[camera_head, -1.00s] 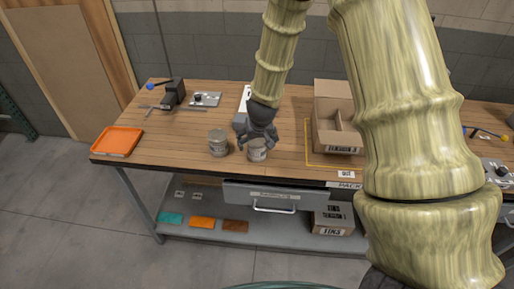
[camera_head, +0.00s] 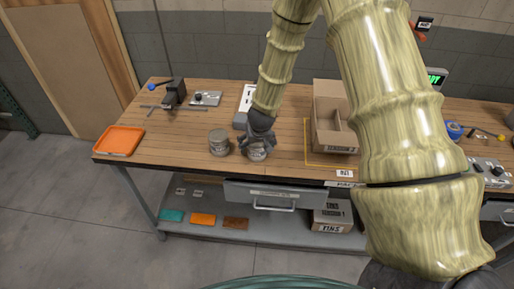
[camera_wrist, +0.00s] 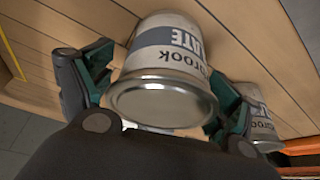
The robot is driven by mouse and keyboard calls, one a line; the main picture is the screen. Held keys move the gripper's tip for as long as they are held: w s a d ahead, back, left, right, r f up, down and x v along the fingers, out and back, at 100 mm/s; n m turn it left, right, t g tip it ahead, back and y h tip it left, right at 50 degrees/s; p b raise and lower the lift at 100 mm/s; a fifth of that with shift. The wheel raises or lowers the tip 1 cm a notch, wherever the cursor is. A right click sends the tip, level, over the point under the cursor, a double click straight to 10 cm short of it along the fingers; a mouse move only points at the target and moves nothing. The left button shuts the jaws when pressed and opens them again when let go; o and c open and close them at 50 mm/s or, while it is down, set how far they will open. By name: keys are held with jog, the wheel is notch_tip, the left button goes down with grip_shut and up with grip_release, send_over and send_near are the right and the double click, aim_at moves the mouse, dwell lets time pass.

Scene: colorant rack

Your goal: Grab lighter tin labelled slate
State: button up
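A grey-white tin with a metal lid (camera_wrist: 160,102) fills the middle of the wrist view. The dark band of its label shows upside down, ending in "ATE"; the start is out of sight. In the head view this tin (camera_head: 257,155) stands on the bench, partly covered by my gripper (camera_head: 257,142). In the wrist view my gripper (camera_wrist: 160,88) has one teal-padded finger on each side of the tin. The fingers look spread around it, very close to its sides; firm contact does not show. A second, similar tin (camera_head: 218,142) stands just left, also in the wrist view (camera_wrist: 257,115).
An orange tray (camera_head: 119,140) lies at the bench's left end. A cardboard box (camera_head: 333,137) stands to the right of my gripper. A dark clamp-like tool (camera_head: 173,93) sits at the back left. A drawer (camera_head: 262,193) hangs under the front edge. Bench between tray and tins is clear.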

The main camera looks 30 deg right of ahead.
jog(key=c, duration=1.1)
jog(key=shift+w+r+b, duration=0.1)
jog(key=shift+r+b, duration=0.4)
jog(key=shift+r, duration=0.3)
jog(key=shift+r+b, duration=0.4)
jog(key=shift+r, duration=0.5)
jog(key=s+a+b, duration=0.1)
jog(key=s+a, duration=0.1)
jog(key=s, duration=0.3)
jog(key=s+a+r+b, duration=0.1)
jog(key=s+a+b, duration=0.1)
jog(key=s, duration=0.2)
jog(key=s+a+b, duration=0.2)
jog(key=s+a, duration=0.1)
jog(key=s, duration=0.2)
jog(key=shift+s+r, duration=0.3)
